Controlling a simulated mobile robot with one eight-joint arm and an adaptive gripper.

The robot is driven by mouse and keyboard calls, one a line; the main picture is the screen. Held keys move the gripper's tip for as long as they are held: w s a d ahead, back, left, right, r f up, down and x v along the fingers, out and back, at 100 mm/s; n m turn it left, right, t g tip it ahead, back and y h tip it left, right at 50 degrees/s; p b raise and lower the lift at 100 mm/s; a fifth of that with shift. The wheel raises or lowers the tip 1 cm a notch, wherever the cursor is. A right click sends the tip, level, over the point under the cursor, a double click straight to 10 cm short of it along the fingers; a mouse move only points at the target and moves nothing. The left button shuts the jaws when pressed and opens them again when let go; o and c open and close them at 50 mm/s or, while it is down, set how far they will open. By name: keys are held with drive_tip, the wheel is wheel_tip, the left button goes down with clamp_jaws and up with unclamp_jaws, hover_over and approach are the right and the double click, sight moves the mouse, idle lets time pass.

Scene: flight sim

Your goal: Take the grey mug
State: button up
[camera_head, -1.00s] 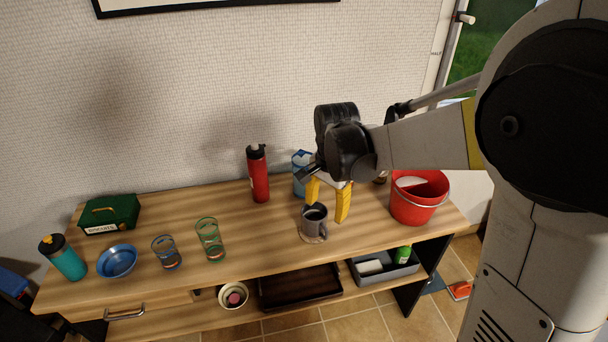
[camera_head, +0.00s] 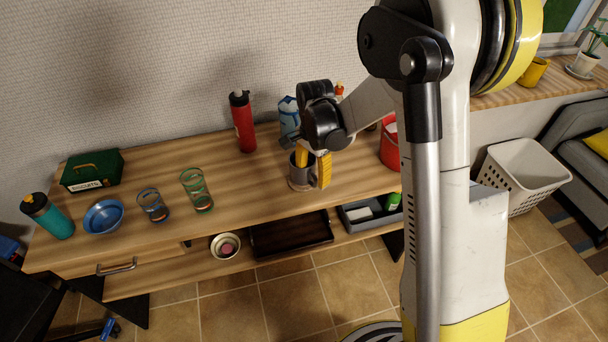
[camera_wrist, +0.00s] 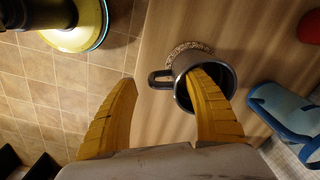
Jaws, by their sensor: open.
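The grey mug (camera_head: 297,177) stands upright on a round speckled coaster (camera_wrist: 183,49) near the front edge of the wooden table (camera_head: 235,183). My gripper (camera_head: 311,176) is open, its yellow fingers pointing down at the mug. In the wrist view, the mug (camera_wrist: 222,72) is right of centre, its handle pointing left into the gap between the fingers (camera_wrist: 162,78). The right finger overlaps the mug's opening and seems to reach over or into it; the left finger is beyond the handle. I cannot tell whether either finger touches. The fingers partly hide the mug.
A blue-and-white item (camera_head: 288,115) and a red bottle (camera_head: 244,124) stand behind the mug. A red bucket (camera_head: 389,147) is to the right. Two glasses (camera_head: 196,191) and a blue bowl (camera_head: 103,217) stand to the left. Bare tabletop lies between glasses and mug.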

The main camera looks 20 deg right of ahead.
wheel_tip(320, 180, down, 2)
drive_tip(key=shift+r, duration=0.1)
drive_tip(key=shift+c, duration=0.3)
clamp_jaws()
drive_tip(key=shift+r, duration=0.2)
